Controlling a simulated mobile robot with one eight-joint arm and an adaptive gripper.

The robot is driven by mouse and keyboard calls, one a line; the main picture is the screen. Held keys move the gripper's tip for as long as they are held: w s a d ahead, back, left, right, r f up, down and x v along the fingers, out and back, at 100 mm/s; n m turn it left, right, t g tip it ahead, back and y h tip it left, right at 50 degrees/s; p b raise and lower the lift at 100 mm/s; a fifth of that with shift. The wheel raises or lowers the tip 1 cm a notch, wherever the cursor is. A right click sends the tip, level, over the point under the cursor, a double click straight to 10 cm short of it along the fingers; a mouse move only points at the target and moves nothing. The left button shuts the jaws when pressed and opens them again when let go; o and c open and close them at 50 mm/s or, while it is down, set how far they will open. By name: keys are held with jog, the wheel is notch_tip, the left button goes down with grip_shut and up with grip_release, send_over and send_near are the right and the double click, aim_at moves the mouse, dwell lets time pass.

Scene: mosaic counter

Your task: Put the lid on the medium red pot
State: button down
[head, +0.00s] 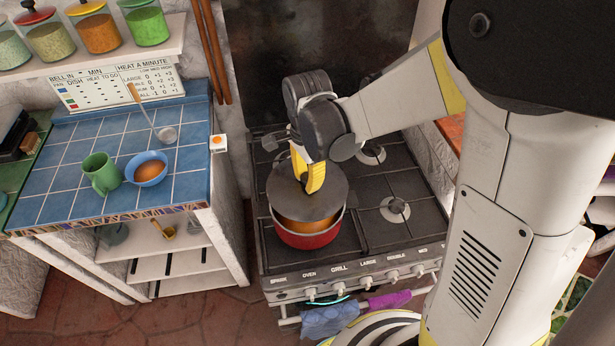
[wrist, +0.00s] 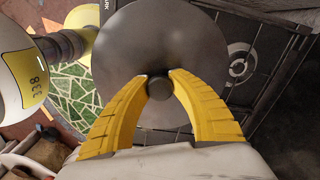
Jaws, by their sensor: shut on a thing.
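The red pot (head: 307,240) stands on the front left of the stove, with orange-brown contents showing along its front inside. The dark grey round lid (head: 332,197) is over the pot, set toward the back, so the pot's front is uncovered. I cannot tell whether the lid touches the rim. My gripper (head: 308,184) is above the lid, its yellow fingers pointing down. In the wrist view, the fingers (wrist: 160,80) are shut on the lid's knob (wrist: 160,88), and the lid (wrist: 158,40) fills the upper middle. The pot is hidden there behind the lid.
The black stove top (head: 372,232) has free burners to the right of the pot. A blue tiled counter (head: 75,165) to the left holds a green mug (head: 101,173), a blue bowl (head: 147,167) and a ladle (head: 165,133). A dark panel rises behind the stove.

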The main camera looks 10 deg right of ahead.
jog(key=shift+s+f+b, duration=0.15)
jog(key=shift+f+b, duration=0.35)
jog(key=shift+f, duration=0.35)
jog(key=shift+f+b, duration=1.4)
jog(key=shift+f, duration=0.4)
jog(key=shift+f+b, duration=0.15)
jog(key=shift+b, duration=0.2)
jog(key=shift+f, duration=0.25)
jog(key=shift+f+b, duration=0.15)
jog(key=shift+b, duration=0.3)
jog(key=c, duration=1.1)
grip_release()
jog(key=shift+o, duration=0.5)
